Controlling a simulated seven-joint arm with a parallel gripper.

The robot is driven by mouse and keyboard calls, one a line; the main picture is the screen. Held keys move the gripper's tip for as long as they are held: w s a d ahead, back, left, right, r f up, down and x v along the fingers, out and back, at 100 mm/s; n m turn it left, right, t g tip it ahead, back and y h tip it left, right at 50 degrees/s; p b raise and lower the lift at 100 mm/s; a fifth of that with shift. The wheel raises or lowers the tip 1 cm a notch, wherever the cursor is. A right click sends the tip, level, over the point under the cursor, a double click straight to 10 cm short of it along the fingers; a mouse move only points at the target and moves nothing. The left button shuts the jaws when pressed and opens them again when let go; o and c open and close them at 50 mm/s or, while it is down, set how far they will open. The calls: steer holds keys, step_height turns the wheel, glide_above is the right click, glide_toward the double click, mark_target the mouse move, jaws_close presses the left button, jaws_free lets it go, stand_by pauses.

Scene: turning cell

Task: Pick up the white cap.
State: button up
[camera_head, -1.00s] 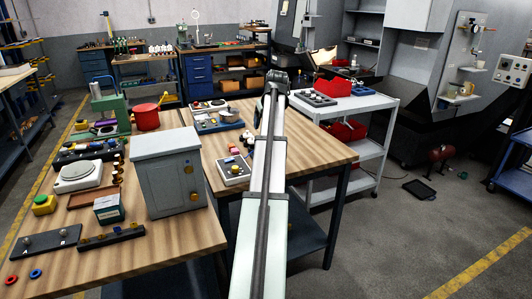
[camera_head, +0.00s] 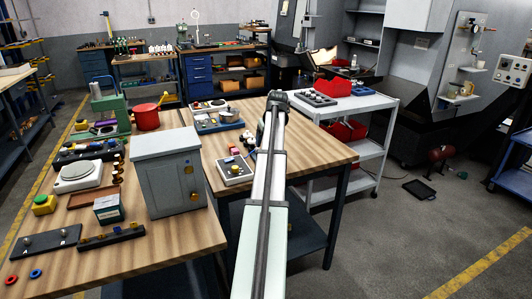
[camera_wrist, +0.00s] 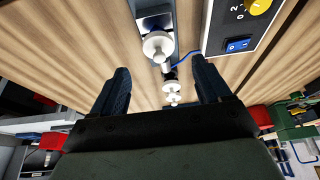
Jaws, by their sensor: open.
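In the wrist view a round white cap-like piece (camera_wrist: 157,45) sits on a dark and silver base on the wooden table. Smaller white round pieces (camera_wrist: 172,88) lie in line below it, between my fingers in the picture. I cannot tell which one is the white cap. My gripper (camera_wrist: 162,66) is open, one dark finger on each side of this row, with no visible contact. The large white piece shows just beyond the fingertips. In the head view my arm hides the gripper and most of this spot.
A panel with a yellow dial (camera_wrist: 258,5) and a blue switch (camera_wrist: 238,45) stands close to the right finger in the wrist view. A blue cable runs near the white pieces. In the head view a grey cabinet (camera_head: 166,175) stands left of my arm.

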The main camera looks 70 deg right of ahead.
steer(key=shift+x, duration=2.55)
steer(key=shift+s+a, duration=0.1)
steer(key=shift+s, duration=0.05)
steer(key=shift+c, duration=0.4)
steer(key=c, duration=1)
steer(key=shift+r, duration=0.1)
